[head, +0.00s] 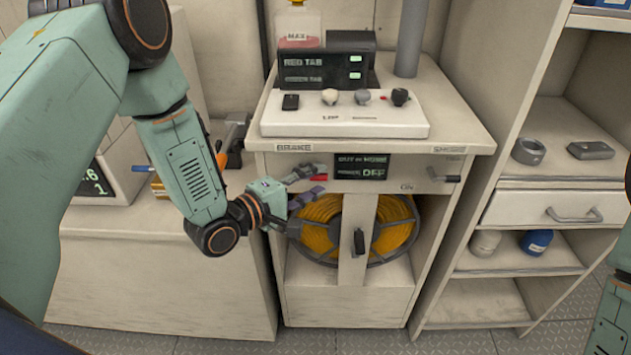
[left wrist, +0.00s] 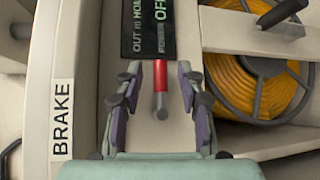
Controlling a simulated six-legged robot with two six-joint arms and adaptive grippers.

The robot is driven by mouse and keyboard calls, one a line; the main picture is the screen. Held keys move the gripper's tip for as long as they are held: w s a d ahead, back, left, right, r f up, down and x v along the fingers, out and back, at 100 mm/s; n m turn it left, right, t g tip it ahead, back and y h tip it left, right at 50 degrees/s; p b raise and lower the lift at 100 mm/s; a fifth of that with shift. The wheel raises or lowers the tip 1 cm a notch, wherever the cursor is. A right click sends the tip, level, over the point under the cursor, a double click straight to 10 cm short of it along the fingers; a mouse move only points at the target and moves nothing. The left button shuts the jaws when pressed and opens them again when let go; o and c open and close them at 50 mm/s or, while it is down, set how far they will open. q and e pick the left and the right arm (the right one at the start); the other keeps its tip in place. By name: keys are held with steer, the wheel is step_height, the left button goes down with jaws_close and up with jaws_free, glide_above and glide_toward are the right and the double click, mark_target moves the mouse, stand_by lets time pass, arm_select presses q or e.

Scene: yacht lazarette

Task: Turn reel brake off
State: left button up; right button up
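The reel brake lever, red with a grey end (head: 319,177), sits on the cabinet front beneath the BRAKE label (head: 294,148). It also shows in the left wrist view (left wrist: 160,78), pointing toward me. My left gripper (head: 312,184) is open, one finger on each side of the lever, with gaps visible on both sides in the left wrist view (left wrist: 160,86). The yellow reel (head: 322,222) sits inside the cabinet behind a pale post. A small display (head: 361,167) beside the lever reads OFF on its lower line. My right gripper is out of view.
A dark crank-like handle (head: 447,178) is at the right of the same panel. A black handle (head: 360,241) stands out from the post below. Above is a white console (head: 345,118) with several knobs. Shelves with a drawer (head: 552,210) stand at right.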

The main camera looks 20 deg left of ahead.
arm_select(q)
steer(key=shift+w+d+f, duration=0.1)
steer(key=shift+w+d, duration=0.1)
steer(key=shift+w, duration=0.1)
steer(key=shift+w+a, duration=0.2)
steer(key=shift+a, duration=0.45)
steer(key=shift+d, duration=0.55)
steer(key=shift+c, duration=0.8)
steer(key=shift+a, duration=0.4)
steer(key=c, duration=0.4)
steer(key=shift+d, duration=0.15)
jaws_close()
